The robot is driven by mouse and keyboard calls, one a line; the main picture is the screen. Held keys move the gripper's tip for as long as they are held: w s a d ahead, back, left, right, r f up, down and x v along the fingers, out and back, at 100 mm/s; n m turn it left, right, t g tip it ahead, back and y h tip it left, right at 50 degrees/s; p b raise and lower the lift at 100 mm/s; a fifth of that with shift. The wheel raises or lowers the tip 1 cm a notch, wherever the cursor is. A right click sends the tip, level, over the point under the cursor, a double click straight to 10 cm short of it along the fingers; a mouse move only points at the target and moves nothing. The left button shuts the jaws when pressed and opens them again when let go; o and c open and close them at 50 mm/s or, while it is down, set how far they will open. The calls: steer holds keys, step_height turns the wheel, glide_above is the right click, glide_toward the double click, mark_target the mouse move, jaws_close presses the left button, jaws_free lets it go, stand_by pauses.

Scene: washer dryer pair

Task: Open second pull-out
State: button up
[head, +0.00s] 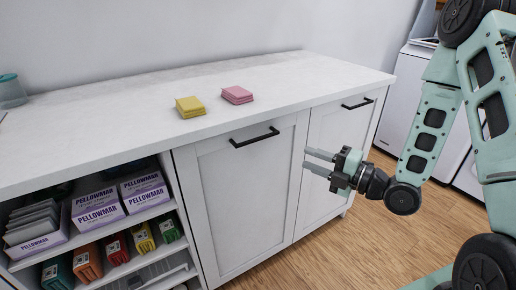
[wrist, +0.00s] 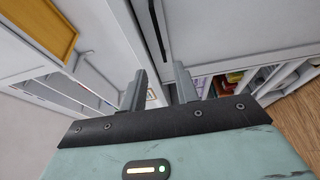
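Two tall white pull-out fronts stand side by side under the counter, both closed. The left front (head: 242,200) has a black bar handle (head: 254,138) near its top. The right front (head: 332,135) has a similar black handle (head: 358,104). My gripper (head: 308,159) is open and empty, with its two fingers apart in front of the fronts, below handle height. In the wrist view my gripper (wrist: 160,85) shows a clear gap between its fingers. A dark bar handle (wrist: 158,28) on a white panel lies beyond the fingertips, apart from them; which handle it is, I cannot tell.
A white appliance (head: 411,82) stands at the right. Wooden floor (head: 350,245) is free in front.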

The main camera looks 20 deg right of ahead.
mark_target(260, 140)
steer(key=p+x, duration=0.1)
steer(key=x, duration=1.6)
steer(key=shift+a, duration=0.15)
jaws_close()
